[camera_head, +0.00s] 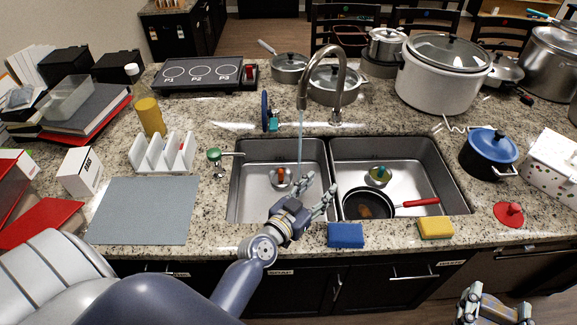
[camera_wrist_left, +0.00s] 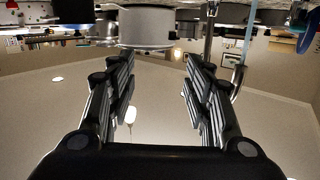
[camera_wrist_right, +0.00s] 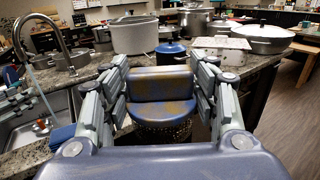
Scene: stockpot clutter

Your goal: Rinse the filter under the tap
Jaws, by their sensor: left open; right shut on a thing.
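The tap (camera_head: 303,90) arches over the sink, and a thin stream of water (camera_head: 300,140) falls from it into the left basin (camera_head: 250,200). My left gripper (camera_head: 322,188) is open and empty over the divider between the basins, right of the stream. Its open fingers (camera_wrist_left: 160,85) also show in the left wrist view, with nothing between them. My right gripper (camera_head: 495,298) is low at the bottom right, in front of the counter. In the right wrist view it is shut on a blue-grey, brown-stained piece with a perforated lower part, apparently the filter (camera_wrist_right: 162,88).
A pan (camera_head: 368,205) with a red handle lies in the right basin (camera_head: 440,185). A blue sponge (camera_head: 345,235) and a yellow sponge (camera_head: 435,228) lie on the front edge. A blue-lidded pot (camera_head: 488,153), a red lid (camera_head: 510,215) and a white box (camera_head: 553,172) stand at right.

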